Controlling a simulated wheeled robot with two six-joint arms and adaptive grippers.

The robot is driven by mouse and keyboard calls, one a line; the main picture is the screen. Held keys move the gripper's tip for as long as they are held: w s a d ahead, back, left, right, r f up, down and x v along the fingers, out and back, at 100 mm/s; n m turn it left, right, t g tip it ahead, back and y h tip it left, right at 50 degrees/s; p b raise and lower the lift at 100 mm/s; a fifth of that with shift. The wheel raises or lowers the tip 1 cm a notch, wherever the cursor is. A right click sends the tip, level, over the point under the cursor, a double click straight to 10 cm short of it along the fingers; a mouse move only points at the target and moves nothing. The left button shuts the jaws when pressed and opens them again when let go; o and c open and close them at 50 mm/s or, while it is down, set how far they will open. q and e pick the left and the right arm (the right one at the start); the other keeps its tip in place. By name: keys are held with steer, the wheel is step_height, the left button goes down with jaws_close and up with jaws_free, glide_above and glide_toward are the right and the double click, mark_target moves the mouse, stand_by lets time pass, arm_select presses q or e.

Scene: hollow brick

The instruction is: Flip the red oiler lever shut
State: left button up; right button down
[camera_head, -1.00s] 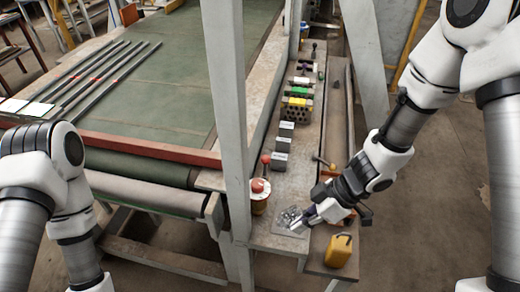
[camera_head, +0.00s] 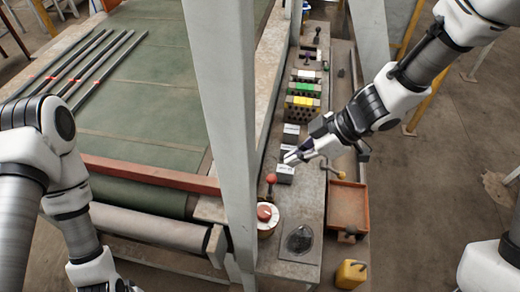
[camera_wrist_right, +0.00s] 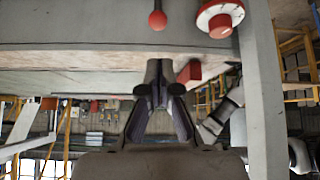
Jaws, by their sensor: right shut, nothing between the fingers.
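A lever with a red ball knob (camera_head: 271,178) stands upright on the narrow bench, beside the white post. It also shows at the top of the right wrist view (camera_wrist_right: 157,20), pointing down in that picture. My right gripper (camera_head: 292,157) is shut and empty, just beyond the knob and to its right, over the small grey blocks; I see a gap to the knob. Its closed fingers show in the wrist view (camera_wrist_right: 158,75). My left arm comes in at the left, but its gripper is out of frame.
A round red button on a white-and-yellow housing (camera_head: 264,214) sits in front of the lever. The white post (camera_head: 222,110) rises close to its left. Grey blocks (camera_head: 285,173), an orange tray (camera_head: 348,205), a dark pad (camera_head: 299,240) and a yellow can (camera_head: 351,273) are nearby.

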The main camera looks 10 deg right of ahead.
mark_target(270, 186)
arm_select(q)
steer(key=shift+w+f+b, duration=0.2)
steer(key=shift+f+b, duration=0.5)
steer(key=shift+b, duration=0.15)
arm_select(e)
steer(key=x, duration=1)
arm_select(q)
steer(key=shift+s+f, duration=0.15)
steer(key=shift+s, duration=0.05)
arm_select(e)
steer(key=shift+w+d, duration=0.1)
steer(key=shift+d, duration=0.05)
